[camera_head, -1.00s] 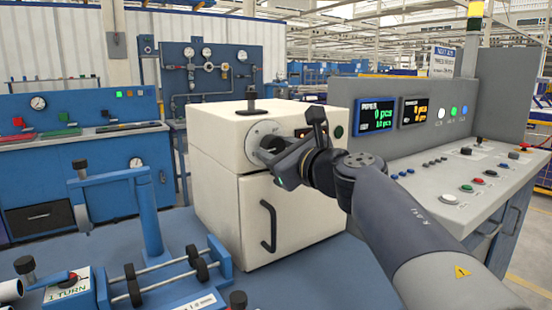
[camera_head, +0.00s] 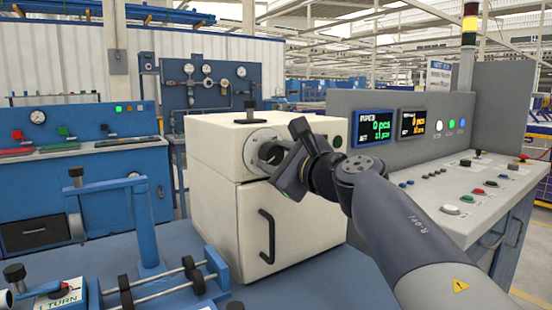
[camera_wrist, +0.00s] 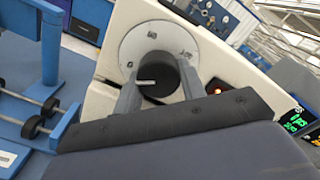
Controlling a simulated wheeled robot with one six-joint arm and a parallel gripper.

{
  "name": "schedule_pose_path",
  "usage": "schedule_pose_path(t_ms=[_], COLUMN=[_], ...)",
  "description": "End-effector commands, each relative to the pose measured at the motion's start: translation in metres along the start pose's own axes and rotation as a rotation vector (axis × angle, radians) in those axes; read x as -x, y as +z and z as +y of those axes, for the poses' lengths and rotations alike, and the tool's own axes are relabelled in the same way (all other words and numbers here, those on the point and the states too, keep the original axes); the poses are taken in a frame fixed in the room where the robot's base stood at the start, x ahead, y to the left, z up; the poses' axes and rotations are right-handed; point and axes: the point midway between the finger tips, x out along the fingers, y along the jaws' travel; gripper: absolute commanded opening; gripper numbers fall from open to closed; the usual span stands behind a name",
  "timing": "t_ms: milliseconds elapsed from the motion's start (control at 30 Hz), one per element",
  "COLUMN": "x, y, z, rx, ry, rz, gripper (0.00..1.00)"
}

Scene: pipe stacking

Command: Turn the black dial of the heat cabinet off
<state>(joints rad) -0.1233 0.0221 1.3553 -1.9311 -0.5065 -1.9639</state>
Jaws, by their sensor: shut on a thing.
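The heat cabinet (camera_head: 218,215) is a cream box with a dark door handle on the blue bench. Its black dial (camera_wrist: 160,78) sits on a round pale plate (camera_wrist: 143,38) on the front face, and the dial also shows in the head view (camera_head: 269,153). A white mark on the dial lies roughly level in the wrist view. My gripper (camera_wrist: 157,92) is shut on the dial, one finger on each side of it. In the head view my gripper (camera_head: 276,160) partly covers the dial.
A blue fixture with rollers (camera_head: 165,288) stands on the bench at the front left. A grey control console (camera_head: 450,190) with screens and buttons is close on the right of my arm. A black knob (camera_head: 251,108) stands on the cabinet top.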

Motion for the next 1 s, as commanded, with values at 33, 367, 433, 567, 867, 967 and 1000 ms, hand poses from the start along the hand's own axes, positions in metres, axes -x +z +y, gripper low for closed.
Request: schedule_pose_path(t_ms=[33,367,433,567,867,967,1000], x=[0.0,0.0,0.0,0.0,0.014,0.03,0.038], y=[-0.001,-0.001,-0.001,0.0,0.0,0.0,0.0], z=[0.001,0.001,0.0,0.0,-0.001,-0.001,-0.002], rx=[0.003,0.002,0.001,0.001,0.001,0.002,0.002], ry=[0.002,0.001,0.001,0.0,-0.002,-0.003,-0.004], rz=[0.002,0.001,0.001,0.001,0.002,0.002,0.002], gripper=[0.16,0.53,0.59,0.6,0.6,0.6,0.6])
